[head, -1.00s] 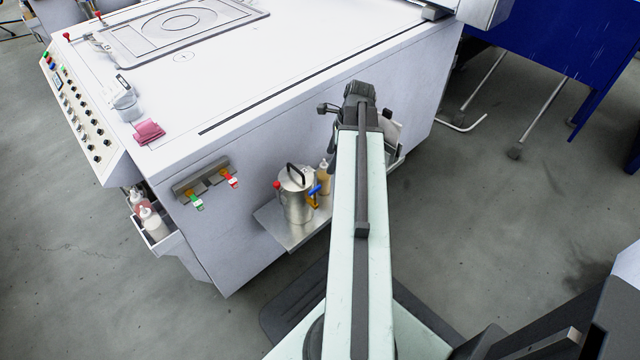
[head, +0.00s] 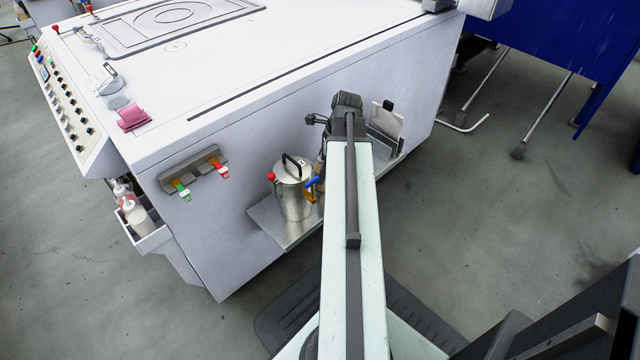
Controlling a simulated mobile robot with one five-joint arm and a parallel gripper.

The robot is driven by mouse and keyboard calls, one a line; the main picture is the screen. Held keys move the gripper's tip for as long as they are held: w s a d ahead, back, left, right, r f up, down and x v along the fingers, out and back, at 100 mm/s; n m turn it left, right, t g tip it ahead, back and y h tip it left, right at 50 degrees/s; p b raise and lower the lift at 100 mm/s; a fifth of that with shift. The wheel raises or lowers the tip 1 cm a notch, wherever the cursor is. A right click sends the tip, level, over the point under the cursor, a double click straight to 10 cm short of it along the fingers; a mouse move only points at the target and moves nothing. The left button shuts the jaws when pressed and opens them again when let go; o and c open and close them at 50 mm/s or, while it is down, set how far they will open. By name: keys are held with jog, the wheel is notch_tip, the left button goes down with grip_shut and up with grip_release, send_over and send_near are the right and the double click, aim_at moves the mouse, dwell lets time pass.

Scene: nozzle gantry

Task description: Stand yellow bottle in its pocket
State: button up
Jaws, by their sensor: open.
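The yellow bottle (head: 320,171) shows only as a thin tan sliver on the metal side shelf (head: 270,222), just right of the steel canister; my arm covers the rest. My gripper (head: 322,150) is at the far end of my arm, mostly hidden behind it. Its dark parts show close to the bottle, but I cannot tell whether they touch it. It is open. A white side bin (head: 155,240) at the machine's left corner holds a whitish bottle (head: 138,220) and a reddish bottle (head: 122,192). I cannot make out an empty pocket there.
The steel canister (head: 293,195) with a black handle stands close left of my gripper. A bracket with red and green tags (head: 195,172) juts from the machine side (head: 230,240). A white panel in a holder (head: 386,125) is to the right. Open floor lies left and right.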

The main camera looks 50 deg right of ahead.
grip_shut()
